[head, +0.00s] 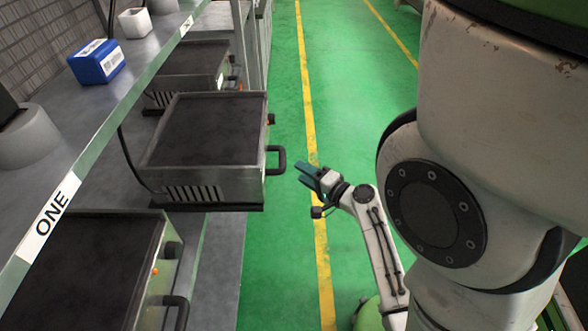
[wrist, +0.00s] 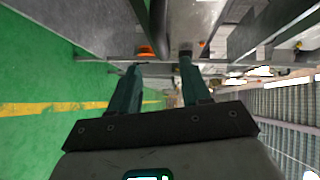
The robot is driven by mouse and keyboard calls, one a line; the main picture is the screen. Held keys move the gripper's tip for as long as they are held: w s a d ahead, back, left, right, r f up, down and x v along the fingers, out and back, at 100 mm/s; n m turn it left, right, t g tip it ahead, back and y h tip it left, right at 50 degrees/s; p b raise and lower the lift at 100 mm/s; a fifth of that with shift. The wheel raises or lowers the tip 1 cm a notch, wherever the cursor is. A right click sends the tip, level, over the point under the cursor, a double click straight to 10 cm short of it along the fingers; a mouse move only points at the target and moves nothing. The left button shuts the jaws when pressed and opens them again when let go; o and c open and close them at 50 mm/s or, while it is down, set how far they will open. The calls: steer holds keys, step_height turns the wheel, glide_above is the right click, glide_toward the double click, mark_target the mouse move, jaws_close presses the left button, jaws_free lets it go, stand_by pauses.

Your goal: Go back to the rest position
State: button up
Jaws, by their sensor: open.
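My gripper (head: 309,174) is to the right of the middle heating element (head: 208,130), in front of its black handle (head: 277,160) and over the green floor. The heating element is a metal box with a dark flat top. In the wrist view, my gripper (wrist: 157,80) shows two teal fingers spread apart with nothing between them. An orange knob (wrist: 146,51) and a dark vertical bar, perhaps the handle, show beyond the fingertips. The gripper and the handle look apart in the head view.
More heating elements stand nearer (head: 85,275) and farther (head: 188,72) along the bench. Green floor with a yellow line (head: 306,80) is clear beside the bench.

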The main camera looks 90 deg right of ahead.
steer(key=shift+s+a+r, duration=0.1)
steer(key=shift+s+a, duration=0.35)
steer(key=shift+s, duration=0.05)
stand_by(0.4)
